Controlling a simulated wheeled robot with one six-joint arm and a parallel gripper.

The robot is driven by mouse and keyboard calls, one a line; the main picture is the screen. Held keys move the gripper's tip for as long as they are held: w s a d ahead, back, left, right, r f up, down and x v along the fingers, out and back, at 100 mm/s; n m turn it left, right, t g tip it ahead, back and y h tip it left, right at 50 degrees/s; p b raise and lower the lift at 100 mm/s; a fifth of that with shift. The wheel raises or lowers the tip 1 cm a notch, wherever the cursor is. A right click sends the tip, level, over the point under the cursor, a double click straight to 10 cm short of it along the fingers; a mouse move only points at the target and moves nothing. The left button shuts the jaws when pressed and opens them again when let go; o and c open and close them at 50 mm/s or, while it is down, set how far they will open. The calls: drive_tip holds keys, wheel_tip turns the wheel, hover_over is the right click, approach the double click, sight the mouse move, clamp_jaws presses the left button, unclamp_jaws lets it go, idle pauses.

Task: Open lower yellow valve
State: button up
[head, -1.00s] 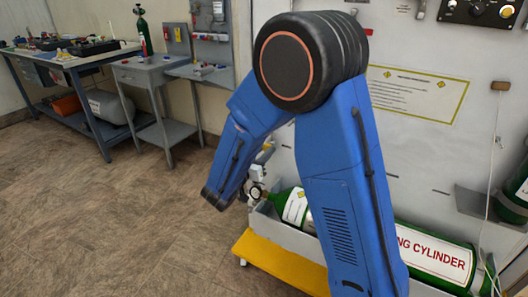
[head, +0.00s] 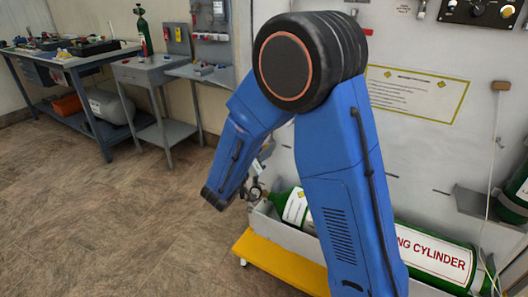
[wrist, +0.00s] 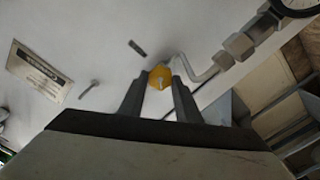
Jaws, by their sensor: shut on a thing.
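The yellow valve (wrist: 160,77) shows in the wrist view, on the white panel beside a bent metal pipe. My gripper (wrist: 159,88) is shut on it, with one dark finger on each side of the yellow knob. The lower parts of the fingers merge into the dark gripper body. In the head view my own blue arm hides the valve and most of the gripper.
A green cylinder (head: 435,255) lies in a trolley with a yellow base (head: 275,262), close under my arm. In the wrist view a metal fitting (wrist: 238,45) and a gauge (wrist: 297,5) are at upper right. The floor (head: 100,220) at left is clear.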

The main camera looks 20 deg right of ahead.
drive_tip(key=shift+n, duration=0.6)
drive_tip(key=o, duration=1.1)
drive_tip(key=shift+c, duration=0.2)
drive_tip(key=shift+a, duration=0.1)
drive_tip(key=v, duration=1.7)
drive_tip(key=shift+s+a, duration=0.1)
drive_tip(key=shift+s, duration=0.05)
